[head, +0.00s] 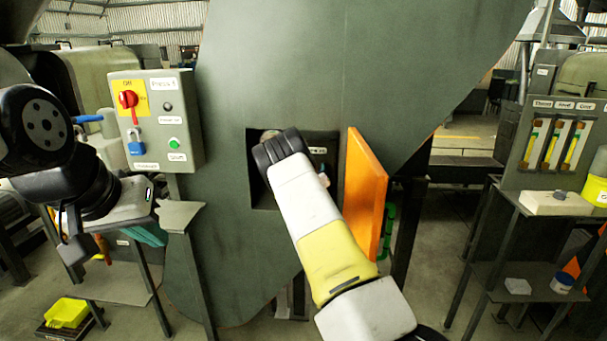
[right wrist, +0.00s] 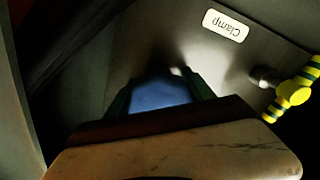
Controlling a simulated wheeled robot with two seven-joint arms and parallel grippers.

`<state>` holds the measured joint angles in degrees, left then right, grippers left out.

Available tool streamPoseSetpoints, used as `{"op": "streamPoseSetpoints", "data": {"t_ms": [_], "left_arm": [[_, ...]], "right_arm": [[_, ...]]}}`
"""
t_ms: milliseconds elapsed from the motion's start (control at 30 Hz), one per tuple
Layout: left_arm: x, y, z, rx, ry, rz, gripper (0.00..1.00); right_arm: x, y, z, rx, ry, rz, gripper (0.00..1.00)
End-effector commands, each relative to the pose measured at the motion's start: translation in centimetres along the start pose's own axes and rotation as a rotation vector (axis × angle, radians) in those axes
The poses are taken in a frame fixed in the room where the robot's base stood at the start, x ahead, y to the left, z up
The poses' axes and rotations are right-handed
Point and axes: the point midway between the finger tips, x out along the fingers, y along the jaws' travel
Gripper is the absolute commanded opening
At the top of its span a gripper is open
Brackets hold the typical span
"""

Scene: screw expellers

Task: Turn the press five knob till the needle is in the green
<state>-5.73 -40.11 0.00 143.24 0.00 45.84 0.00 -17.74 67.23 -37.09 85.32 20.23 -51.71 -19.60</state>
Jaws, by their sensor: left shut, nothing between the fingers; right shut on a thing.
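The press five control box (head: 155,120), labelled "Press 5", is at the left of the head view. My right arm reaches into a square recess (head: 262,190) in the green press body, and hides most of it. In the right wrist view my right gripper (right wrist: 160,80) is shut on a blue knob-like thing (right wrist: 158,96), against a grey panel with an upside-down "Clamp" label (right wrist: 225,26). My left gripper (head: 78,248) is shut and empty, low at the left, below the control box. I see no gauge, needle or green zone.
An orange door (head: 364,190) stands open right of the recess, close to my right arm. A yellow-and-green striped handle (right wrist: 294,92) sits beside the blue thing. A small shelf (head: 180,215) juts out below the control box.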

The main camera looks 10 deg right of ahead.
Motion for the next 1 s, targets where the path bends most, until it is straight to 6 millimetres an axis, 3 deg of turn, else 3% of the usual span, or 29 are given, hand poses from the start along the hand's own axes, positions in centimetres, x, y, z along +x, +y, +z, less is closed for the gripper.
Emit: {"op": "streamPoseSetpoints", "data": {"t_ms": [600,1000], "left_arm": [[0.00,0.00,0.00,0.000,0.000,0.000,0.00],[0.00,0.00,0.00,0.000,0.000,0.000,0.00]], "right_arm": [[-0.03,-0.07,0.09,0.486,-0.002,0.000,0.21],[-0.03,-0.10,0.07,0.621,-0.002,0.000,0.21]]}}
